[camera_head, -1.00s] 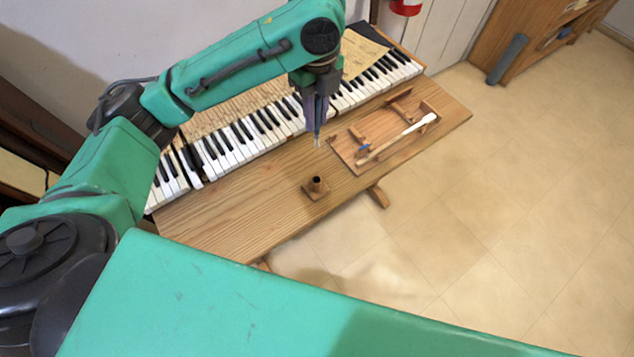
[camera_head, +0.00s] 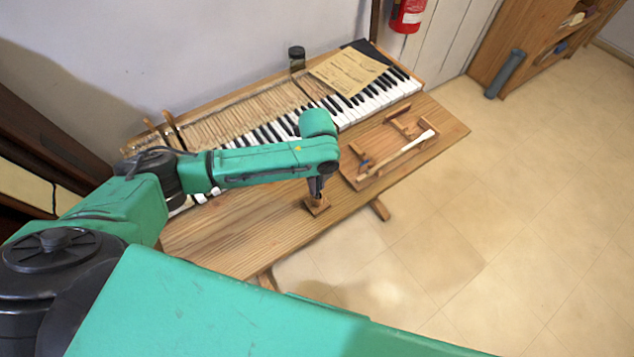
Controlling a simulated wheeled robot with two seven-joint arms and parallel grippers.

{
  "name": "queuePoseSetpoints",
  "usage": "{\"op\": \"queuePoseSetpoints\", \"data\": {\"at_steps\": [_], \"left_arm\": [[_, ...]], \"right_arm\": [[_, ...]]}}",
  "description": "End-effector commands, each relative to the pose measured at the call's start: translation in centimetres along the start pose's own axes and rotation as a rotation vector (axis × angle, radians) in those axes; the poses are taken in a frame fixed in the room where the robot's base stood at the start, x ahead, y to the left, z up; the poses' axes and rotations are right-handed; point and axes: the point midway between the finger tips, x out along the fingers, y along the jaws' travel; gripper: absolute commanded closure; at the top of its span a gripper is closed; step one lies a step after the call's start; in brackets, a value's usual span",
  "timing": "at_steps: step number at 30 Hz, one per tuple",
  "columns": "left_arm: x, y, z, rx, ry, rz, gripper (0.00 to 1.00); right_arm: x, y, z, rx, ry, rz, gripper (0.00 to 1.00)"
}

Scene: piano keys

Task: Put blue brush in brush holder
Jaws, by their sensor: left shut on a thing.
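My left gripper (camera_head: 316,186) comes down over the small wooden brush holder (camera_head: 316,209), which has a square base and stands near the front edge of the table. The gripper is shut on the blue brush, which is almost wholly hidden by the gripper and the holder. I cannot tell whether the brush's tip is inside the holder's cup or just above it. My right gripper is not in view.
A wooden tray (camera_head: 352,186) with a long white-ended stick (camera_head: 408,147) and a small blue item (camera_head: 364,164) lies to the right. Piano keys (camera_head: 374,102) and a paper sheet (camera_head: 346,72) are behind. A dark jar (camera_head: 297,58) stands at the back.

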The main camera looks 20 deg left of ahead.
Motion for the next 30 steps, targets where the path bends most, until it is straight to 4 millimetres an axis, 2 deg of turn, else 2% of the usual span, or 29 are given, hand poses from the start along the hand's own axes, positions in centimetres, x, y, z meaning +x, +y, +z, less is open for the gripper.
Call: {"op": "queuePoseSetpoints", "data": {"at_steps": [5,6,8,9,17,20,23,30], "left_arm": [[0.2,0.0,0.0,-0.001,0.0,0.0,1.0],[0.3,0.0,0.0,-0.001,0.0,0.0,0.75],[0.2,0.0,0.0,-0.001,0.0,0.0,0.52],[0.2,0.0,0.0,-0.001,0.0,0.0,0.49],[0.1,0.0,0.0,-0.001,0.0,0.0,0.49],[-0.5,-0.1,0.0,-0.001,0.0,-0.003,0.49],[-2.1,-0.1,0.1,-0.001,-0.001,-0.005,0.49],[-8.7,-0.1,0.1,0.0,-0.002,-0.006,0.49]], "right_arm": [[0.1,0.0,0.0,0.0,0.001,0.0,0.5],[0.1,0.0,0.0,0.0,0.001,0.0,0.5],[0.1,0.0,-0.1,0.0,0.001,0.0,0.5],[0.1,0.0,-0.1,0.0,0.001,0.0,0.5],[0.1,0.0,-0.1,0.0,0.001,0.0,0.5],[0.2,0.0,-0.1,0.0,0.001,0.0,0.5],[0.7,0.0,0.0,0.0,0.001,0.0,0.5],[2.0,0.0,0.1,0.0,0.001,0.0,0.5]]}}
